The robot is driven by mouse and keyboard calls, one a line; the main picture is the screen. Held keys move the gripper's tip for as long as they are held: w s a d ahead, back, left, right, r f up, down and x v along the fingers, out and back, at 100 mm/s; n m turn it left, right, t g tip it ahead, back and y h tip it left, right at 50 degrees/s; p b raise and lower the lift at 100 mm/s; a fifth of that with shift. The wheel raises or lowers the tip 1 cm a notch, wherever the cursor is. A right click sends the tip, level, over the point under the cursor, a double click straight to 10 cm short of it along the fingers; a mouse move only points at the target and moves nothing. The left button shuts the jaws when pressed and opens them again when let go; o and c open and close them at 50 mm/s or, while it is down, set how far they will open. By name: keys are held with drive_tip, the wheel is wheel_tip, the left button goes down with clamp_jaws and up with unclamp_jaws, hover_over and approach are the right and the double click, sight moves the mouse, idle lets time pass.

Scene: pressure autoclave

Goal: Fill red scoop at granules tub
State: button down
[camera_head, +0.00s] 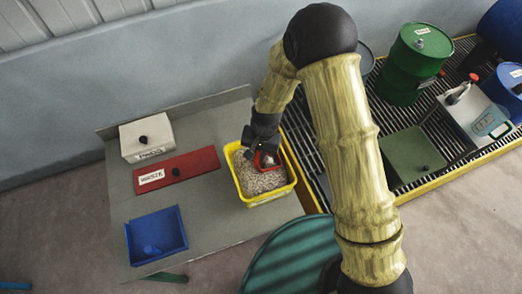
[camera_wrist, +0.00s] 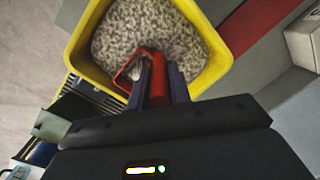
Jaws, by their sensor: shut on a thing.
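The granules tub (camera_head: 284,193) is a yellow tub of pale granules (camera_head: 257,180) at the right end of the grey bench. In the wrist view the tub (camera_wrist: 219,50) and its granules (camera_wrist: 150,30) fill the top middle. The red scoop (camera_head: 273,166) is at the tub, over the granules; it also shows in the wrist view (camera_wrist: 157,88). My gripper (camera_head: 258,150) is shut on the scoop's handle, which sits between the two fingers in the wrist view (camera_wrist: 160,82). Some granules seem to show in the scoop. Whether its edge touches the granules is unclear.
On the grey bench (camera_head: 215,215) stand a white box (camera_head: 130,135) with a black knob, a red labelled lid or box (camera_head: 198,164) and a blue tray (camera_head: 172,225). Right of the bench is a yellow-edged grating with a green drum (camera_head: 412,60). The bench middle is clear.

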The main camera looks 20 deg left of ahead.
drive_tip(key=s+a+r+t+h+p, duration=0.1)
drive_tip(key=s+a+r+p, duration=0.1)
drive_tip(key=r+p, duration=0.6)
drive_tip(key=shift+s+a+r, duration=0.3)
drive_tip(key=shift+a+r, duration=0.3)
drive_tip(key=shift+r, duration=0.3)
drive_tip(key=shift+d, duration=0.1)
idle(0.8)
